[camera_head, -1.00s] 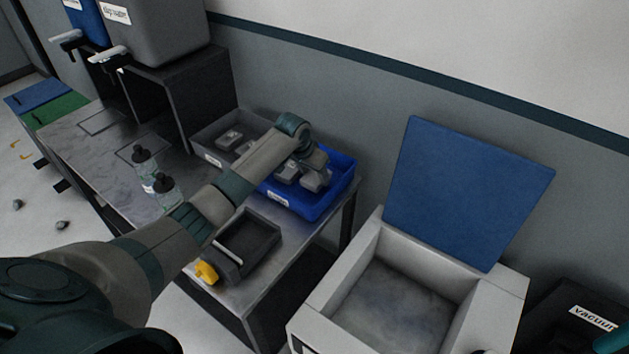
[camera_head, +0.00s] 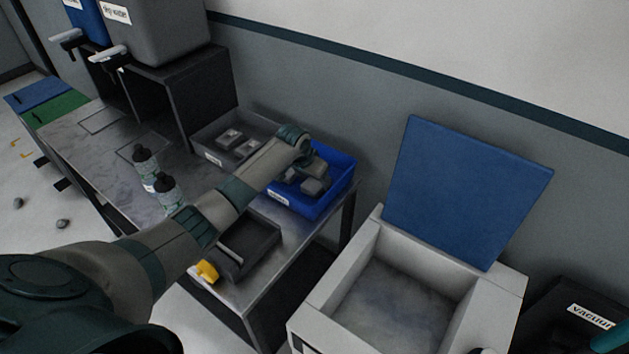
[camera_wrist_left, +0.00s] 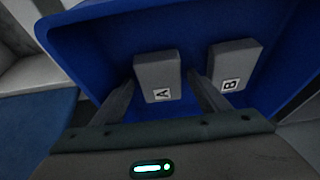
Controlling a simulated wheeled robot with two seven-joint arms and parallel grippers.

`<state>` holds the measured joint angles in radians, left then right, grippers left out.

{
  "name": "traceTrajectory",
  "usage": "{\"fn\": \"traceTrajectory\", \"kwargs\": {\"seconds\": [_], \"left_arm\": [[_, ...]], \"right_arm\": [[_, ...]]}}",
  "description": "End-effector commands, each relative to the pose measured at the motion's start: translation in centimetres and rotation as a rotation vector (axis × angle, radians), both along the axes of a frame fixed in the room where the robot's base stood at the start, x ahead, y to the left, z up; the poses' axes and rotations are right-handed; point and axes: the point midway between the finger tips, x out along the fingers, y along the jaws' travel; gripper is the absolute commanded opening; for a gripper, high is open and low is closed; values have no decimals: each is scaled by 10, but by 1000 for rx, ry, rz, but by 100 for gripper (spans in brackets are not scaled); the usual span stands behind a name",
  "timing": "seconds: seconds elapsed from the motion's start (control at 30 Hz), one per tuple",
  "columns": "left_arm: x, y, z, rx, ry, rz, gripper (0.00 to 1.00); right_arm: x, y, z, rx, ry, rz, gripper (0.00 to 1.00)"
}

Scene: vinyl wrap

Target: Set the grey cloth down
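Two grey cloths, folded into small blocks, lie in the blue bin (camera_head: 338,200). In the left wrist view the cloth labelled A (camera_wrist_left: 157,72) is between the fingers and the cloth labelled B (camera_wrist_left: 236,64) is to its right. My left gripper (camera_wrist_left: 160,84) is open around cloth A, with a gap visible on the right side. In the head view the left gripper (camera_head: 315,166) is over the bin and partly hides the cloths. My right gripper cannot be made out.
A grey bin (camera_head: 205,143) with grey blocks stands beside the blue bin. A dark tray with a yellow part (camera_head: 207,271) and two bottles (camera_head: 167,190) are on the metal table. A white box (camera_head: 335,290) with a raised blue lid (camera_head: 468,190) stands at right.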

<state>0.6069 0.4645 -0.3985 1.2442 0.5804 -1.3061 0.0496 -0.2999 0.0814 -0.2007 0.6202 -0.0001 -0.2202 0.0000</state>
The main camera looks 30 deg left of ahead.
Motion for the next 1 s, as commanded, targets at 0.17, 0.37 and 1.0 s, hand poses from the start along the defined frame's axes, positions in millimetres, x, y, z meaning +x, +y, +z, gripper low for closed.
{"fn": "traceTrajectory", "kwargs": {"seconds": [0.17,0.37,1.0], "left_arm": [[0,0,2,0,0,0,69],[-3,1,13,0,-2,0,69],[-40,6,102,1,-2,0,69]], "right_arm": [[0,-1,0,-1,0,0,68],[0,-1,-2,-1,0,0,68],[0,4,-18,4,0,-3,68]]}}
